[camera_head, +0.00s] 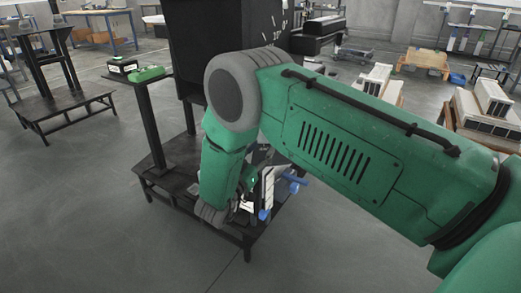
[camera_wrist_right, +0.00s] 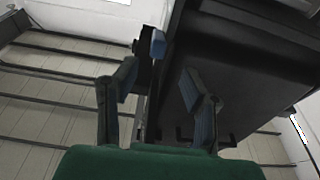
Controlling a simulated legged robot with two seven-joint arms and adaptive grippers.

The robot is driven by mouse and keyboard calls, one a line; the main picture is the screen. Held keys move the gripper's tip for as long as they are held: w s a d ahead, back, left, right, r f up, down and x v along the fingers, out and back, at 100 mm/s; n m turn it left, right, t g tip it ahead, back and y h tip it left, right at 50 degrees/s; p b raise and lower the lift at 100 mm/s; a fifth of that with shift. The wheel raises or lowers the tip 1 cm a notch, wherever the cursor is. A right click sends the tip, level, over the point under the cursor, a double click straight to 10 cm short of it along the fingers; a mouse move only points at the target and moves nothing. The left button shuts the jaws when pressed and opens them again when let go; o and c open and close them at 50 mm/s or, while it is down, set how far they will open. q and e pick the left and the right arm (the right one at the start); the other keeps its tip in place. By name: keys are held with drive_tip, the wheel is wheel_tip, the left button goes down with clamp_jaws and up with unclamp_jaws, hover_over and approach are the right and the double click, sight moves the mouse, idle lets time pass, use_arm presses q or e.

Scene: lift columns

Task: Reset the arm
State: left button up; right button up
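My right arm (camera_head: 345,135) comes in from the right in the head view, bends at a grey-capped elbow and hangs down at the forearm. My right gripper (camera_head: 280,198) is partly hidden by the forearm; its blue finger parts show above or in front of the low black table. In the right wrist view the right gripper (camera_wrist_right: 157,88) has two blue-padded fingers spread apart, with nothing between the pads. A further blue-tipped part shows beyond them. My left arm and gripper are out of view.
A large black box (camera_head: 205,40) stands behind my elbow, above the low black table (camera_head: 233,238). A green device (camera_head: 147,74) lies on a black stand beside it. Another black stand (camera_head: 60,100) is at left. White boxes (camera_head: 375,80) stand at right. The floor at front left is clear.

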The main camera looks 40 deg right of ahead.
drive_tip(key=shift+f, duration=0.1)
idle(0.3)
drive_tip(key=s+a+f+n+y+p, duration=0.3)
drive_tip(key=s+f+n+y, duration=0.2)
drive_tip(key=s+f+y, duration=0.15)
drive_tip(key=s+a+f+n+y+p, duration=0.2)
drive_tip(key=s+f+n+y+p, duration=0.1)
drive_tip(key=s+f+n+y, duration=0.4)
drive_tip(key=s+a+n+g+y+p, duration=0.1)
drive_tip(key=s+a+g+y, duration=0.1)
drive_tip(key=s, duration=0.9)
drive_tip(key=s+a+n+g+y+p, duration=0.1)
drive_tip(key=s+g, duration=0.4)
drive_tip(key=s, duration=0.6)
drive_tip(key=shift+s+a+f+y+p, duration=0.3)
drive_tip(key=shift+a+y+p, duration=0.25)
drive_tip(key=shift+a+y, duration=0.7)
